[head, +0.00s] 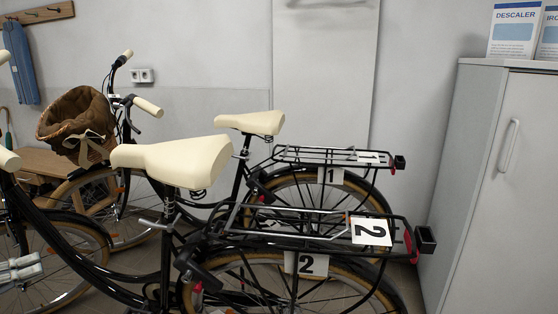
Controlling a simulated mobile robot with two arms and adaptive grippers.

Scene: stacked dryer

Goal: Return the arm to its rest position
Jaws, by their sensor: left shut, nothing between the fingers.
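My left gripper (38,265) shows at the lower left edge, small and pale grey, pointing right. It is shut and empty, apart from anything I can make out as held. It appears in front of the dark wheel and frame of a bicycle at the left. Most of my left arm is outside the picture. My right gripper is not in view.
Black bicycles with cream saddles (175,160) and rear racks fill the middle; plates read 1 and 2. A grey cabinet (510,190) stands right, with a descaler box (514,30) on top. A wooden bench (45,165) stands behind at left.

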